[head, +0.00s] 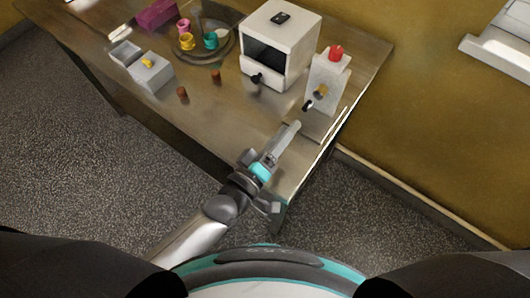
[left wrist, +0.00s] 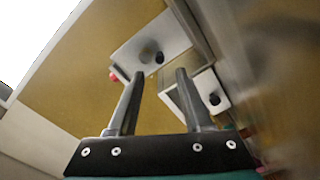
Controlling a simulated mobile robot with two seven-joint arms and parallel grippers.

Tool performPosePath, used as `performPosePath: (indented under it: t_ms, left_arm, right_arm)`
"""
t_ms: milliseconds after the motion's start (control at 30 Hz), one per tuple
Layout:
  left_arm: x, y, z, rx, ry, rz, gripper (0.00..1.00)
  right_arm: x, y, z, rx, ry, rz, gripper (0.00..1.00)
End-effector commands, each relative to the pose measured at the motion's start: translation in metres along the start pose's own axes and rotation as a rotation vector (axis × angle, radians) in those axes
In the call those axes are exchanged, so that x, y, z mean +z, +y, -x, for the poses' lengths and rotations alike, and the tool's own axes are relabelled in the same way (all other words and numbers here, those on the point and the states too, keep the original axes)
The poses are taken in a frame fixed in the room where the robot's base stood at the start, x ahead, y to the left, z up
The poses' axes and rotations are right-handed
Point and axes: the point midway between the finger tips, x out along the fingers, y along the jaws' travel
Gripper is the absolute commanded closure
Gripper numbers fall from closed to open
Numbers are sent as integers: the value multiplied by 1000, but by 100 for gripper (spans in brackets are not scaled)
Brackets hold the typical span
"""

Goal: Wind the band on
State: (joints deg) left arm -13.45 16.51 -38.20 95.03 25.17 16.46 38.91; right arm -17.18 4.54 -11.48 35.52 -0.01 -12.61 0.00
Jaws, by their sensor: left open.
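My left gripper (head: 294,128) reaches over the right front part of the table. In the left wrist view its two fingers (left wrist: 159,76) stand apart with nothing between them. The block also shows in the left wrist view (left wrist: 140,45). To its left stands a white box machine (head: 283,30) with a dark opening and a black knob (head: 257,78). I cannot make out a band. My right gripper is out of view.
On the wooden table (head: 215,110) are a round tray (head: 228,51) with several coloured cups, a purple box (head: 156,14), a grey box (head: 152,73) and two small brown pieces (head: 216,77). The table's front centre is clear. A yellow wall (head: 440,120) rises beyond its right edge.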

Motion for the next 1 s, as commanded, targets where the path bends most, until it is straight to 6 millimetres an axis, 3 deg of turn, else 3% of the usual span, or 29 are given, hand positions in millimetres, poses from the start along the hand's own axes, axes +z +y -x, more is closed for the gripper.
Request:
performPosePath:
  t_ms: [200,400,600,1000]
  left_arm:
    - [1,-1,48,-2,-3,-1,50]
    - [0,0,74,0,0,0,50]
    - [0,0,81,1,1,0,50]
    - [1,1,77,-20,-22,-29,50]
  right_arm:
    - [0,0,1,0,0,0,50]
    - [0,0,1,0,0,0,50]
    - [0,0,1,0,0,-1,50]
    - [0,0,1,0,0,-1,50]
